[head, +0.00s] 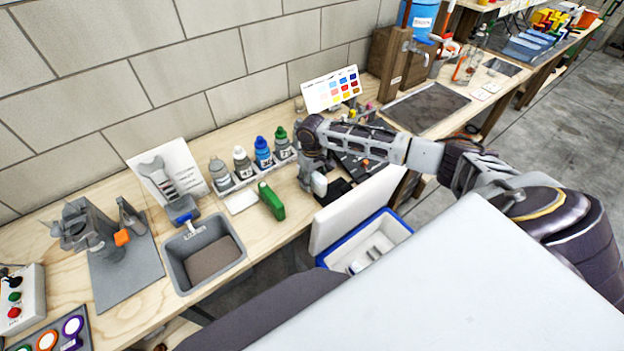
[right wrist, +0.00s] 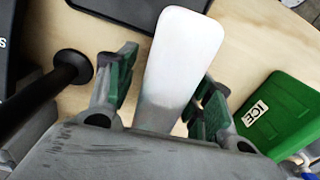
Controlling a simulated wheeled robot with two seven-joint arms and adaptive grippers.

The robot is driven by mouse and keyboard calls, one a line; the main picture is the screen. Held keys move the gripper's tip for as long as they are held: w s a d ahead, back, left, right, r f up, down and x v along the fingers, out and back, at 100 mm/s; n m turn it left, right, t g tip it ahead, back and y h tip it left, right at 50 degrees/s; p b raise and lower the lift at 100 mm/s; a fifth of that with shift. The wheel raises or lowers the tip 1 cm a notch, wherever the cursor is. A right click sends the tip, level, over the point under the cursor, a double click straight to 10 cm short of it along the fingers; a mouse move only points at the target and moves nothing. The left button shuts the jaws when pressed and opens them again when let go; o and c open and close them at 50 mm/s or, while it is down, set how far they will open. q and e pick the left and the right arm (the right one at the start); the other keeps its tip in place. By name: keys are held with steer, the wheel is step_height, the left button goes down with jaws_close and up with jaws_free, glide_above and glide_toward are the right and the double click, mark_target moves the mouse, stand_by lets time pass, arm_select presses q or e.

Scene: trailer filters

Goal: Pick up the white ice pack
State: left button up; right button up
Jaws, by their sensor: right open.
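The white ice pack (right wrist: 185,50) is a pale, rounded slab between the two fingers of my right gripper (right wrist: 167,88) in the right wrist view. The fingers are apart, one on each side of it, with a visible gap on the left. In the head view the right gripper (head: 312,172) is low over the bench, and a white end of the pack (head: 319,184) shows just below it. A green pack (right wrist: 285,110) marked ICE lies beside it; it also shows in the head view (head: 271,202). My left gripper is not in view.
An open white and blue cooler (head: 351,245) stands in front of the bench. Several bottles (head: 262,153) stand in a rack behind the green pack. A white flat piece (head: 241,201) and a grey bin (head: 201,254) are further left. A dark pole (right wrist: 67,72) is close left of the gripper.

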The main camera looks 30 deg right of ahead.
stand_by(0.3)
jaws_close()
steer(key=shift+r, duration=0.15)
stand_by(0.3)
steer(key=shift+r, duration=4.9)
